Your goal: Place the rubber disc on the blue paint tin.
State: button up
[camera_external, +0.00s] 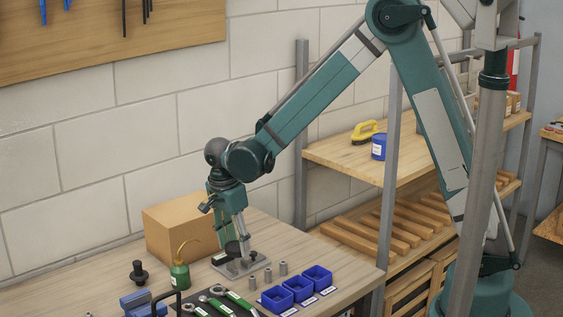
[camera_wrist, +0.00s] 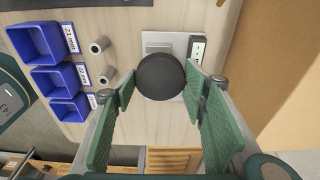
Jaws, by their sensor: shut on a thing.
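The rubber disc (camera_wrist: 160,77) is black and round. It sits between the fingertips of my gripper (camera_external: 236,247) in the wrist view, and the fingers are shut on it. In the external view the disc (camera_external: 232,249) is dark and small, just above or at a grey metal plate on the workbench; I cannot tell whether it touches the plate. The blue paint tin (camera_external: 379,149) stands upright on the upper wooden shelf to the right, far from my gripper. Its white label faces out. It is not visible in the wrist view.
A grey shelf post (camera_external: 390,165) stands in front.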

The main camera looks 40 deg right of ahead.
jog(key=shift+s+d, duration=0.25)
jog(key=shift+d, duration=0.75)
jog(key=shift+s+d, duration=0.3)
jog(key=shift+d, duration=0.7)
jog(key=shift+s+d, duration=0.25)
jog(key=shift+d, duration=0.75)
jog(key=shift+w+d+r, duration=0.25)
jog(key=shift+w+d, duration=0.1)
jog(key=shift+d, duration=0.05)
jog(key=w+d+r+m+p, duration=0.2)
jog(key=w+d+r, duration=0.1)
jog(key=w+d, duration=0.3)
jog(key=w+d+r+m+p, duration=0.2)
jog(key=w+d+r+m, duration=0.15)
jog(key=d, duration=0.55)
notch_tip(320, 180, up, 19)
jog(key=m+g+y+p, duration=0.2)
jog(key=m+p, duration=0.7)
jog(key=m, duration=0.4)
send_over(383, 136)
jog(key=shift+f+n, duration=0.1)
jog(key=shift+n, duration=0.15)
jog(key=shift+f, duration=0.1)
jog(key=shift+f+p, duration=0.85)
jog(key=shift+f, duration=2.25)
